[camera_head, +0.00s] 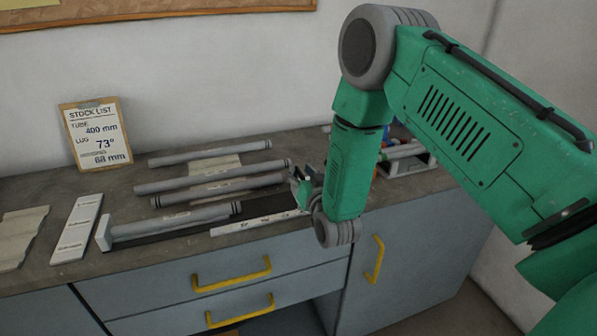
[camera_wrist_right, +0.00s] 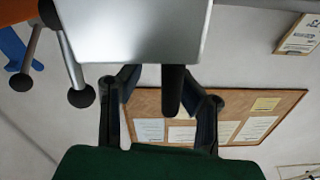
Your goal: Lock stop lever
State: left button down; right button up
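My right gripper (camera_wrist_right: 163,88) is open in the wrist view, its two dark fingers apart. A black lever handle (camera_wrist_right: 174,92) hangs between the fingers, below a grey metal block (camera_wrist_right: 135,30); I cannot tell whether a finger touches it. In the head view the right gripper (camera_head: 304,188) is at the right end of the jig, largely hidden by my wrist. The jig's dark rail (camera_head: 268,204) carries a grey tube (camera_head: 175,221) against a pale end block (camera_head: 103,232). The stop lever cannot be made out in the head view. My left gripper is not in view.
Several loose tubes (camera_head: 212,178) lie behind the jig. A stock list clipboard (camera_head: 97,133) leans on the wall. A white plate (camera_head: 77,228) lies at left. A tray (camera_head: 408,165) stands right of my arm. In the wrist view, ball-ended rods (camera_wrist_right: 81,96) are at left.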

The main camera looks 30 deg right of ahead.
jog(key=shift+d+f, duration=0.15)
jog(key=shift+d, duration=0.3)
grip_shut()
jog(key=shift+s+d, duration=0.1)
jog(key=shift+a, duration=0.4)
jog(key=shift+w+a, duration=0.2)
jog(key=shift+a, duration=0.1)
jog(key=shift+w+a, duration=0.1)
jog(key=shift+a, duration=0.25)
jog(key=shift+o, duration=0.4)
grip_release()
jog(key=shift+o, duration=1)
jog(key=shift+d+r, duration=0.15)
jog(key=shift+r, duration=0.05)
jog(key=shift+s+d, duration=0.2)
jog(key=shift+s, duration=0.1)
jog(key=shift+d, duration=0.15)
jog(key=shift+w+d+f, duration=0.1)
jog(key=shift+d+f, duration=0.05)
jog(key=shift+d, duration=0.05)
jog(key=shift+a, duration=0.45)
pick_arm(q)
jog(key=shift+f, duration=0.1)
pick_arm(e)
jog(key=v, duration=1.1)
jog(key=shift+s, duration=0.4)
